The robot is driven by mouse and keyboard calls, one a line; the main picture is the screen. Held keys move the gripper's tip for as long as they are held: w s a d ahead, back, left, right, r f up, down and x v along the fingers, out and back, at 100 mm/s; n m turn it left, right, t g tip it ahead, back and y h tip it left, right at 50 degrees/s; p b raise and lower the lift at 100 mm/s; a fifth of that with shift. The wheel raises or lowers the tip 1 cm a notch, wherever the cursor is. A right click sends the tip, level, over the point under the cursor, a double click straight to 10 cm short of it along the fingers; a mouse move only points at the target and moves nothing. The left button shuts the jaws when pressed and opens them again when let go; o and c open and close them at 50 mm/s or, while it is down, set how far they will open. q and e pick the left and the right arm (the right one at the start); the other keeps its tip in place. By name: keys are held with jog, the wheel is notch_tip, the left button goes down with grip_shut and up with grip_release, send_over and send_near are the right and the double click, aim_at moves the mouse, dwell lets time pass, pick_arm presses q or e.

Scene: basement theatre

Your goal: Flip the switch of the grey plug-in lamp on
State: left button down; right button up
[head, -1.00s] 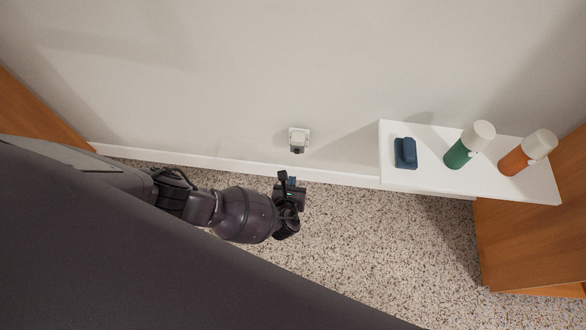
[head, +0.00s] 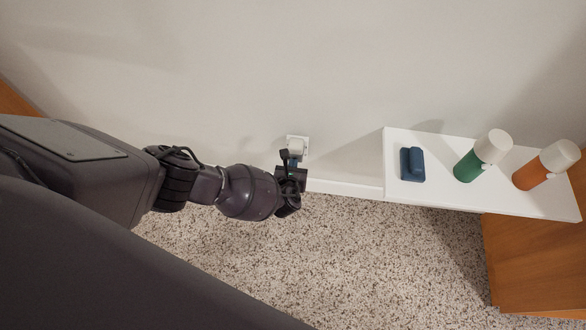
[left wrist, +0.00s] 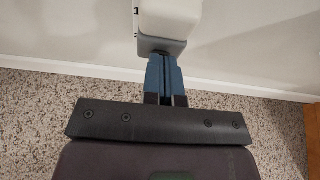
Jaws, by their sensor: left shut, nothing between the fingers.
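The plug-in lamp (head: 296,145) sits in a wall plate low on the wall, above the skirting board. In the left wrist view the lamp (left wrist: 168,20) shows a whitish body with a grey lower part (left wrist: 163,45). My left gripper (head: 292,163) is right at the lamp's lower end and hides part of it. In the left wrist view its blue fingers (left wrist: 164,66) are shut together, empty, with their tips at or just under the grey part; I cannot tell if they touch. The lamp's switch is not clearly seen. My right gripper is not in view.
A white shelf (head: 440,193) juts out to the right, holding a dark blue object (head: 412,164), a green bottle (head: 468,167) and an orange bottle (head: 530,176) with white tops. A wooden cabinet (head: 520,262) stands below right. The speckled floor (head: 380,260) is clear.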

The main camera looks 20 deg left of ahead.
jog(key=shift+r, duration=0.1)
pick_arm(q)
jog(key=shift+w+a+r, duration=0.1)
jog(key=shift+w, duration=0.15)
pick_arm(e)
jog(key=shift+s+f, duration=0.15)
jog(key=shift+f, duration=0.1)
pick_arm(q)
jog(key=shift+r+p, duration=0.1)
jog(key=shift+p, duration=0.2)
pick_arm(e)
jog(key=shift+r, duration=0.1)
pick_arm(q)
jog(key=shift+r+p, duration=0.45)
jog(key=shift+r, duration=0.3)
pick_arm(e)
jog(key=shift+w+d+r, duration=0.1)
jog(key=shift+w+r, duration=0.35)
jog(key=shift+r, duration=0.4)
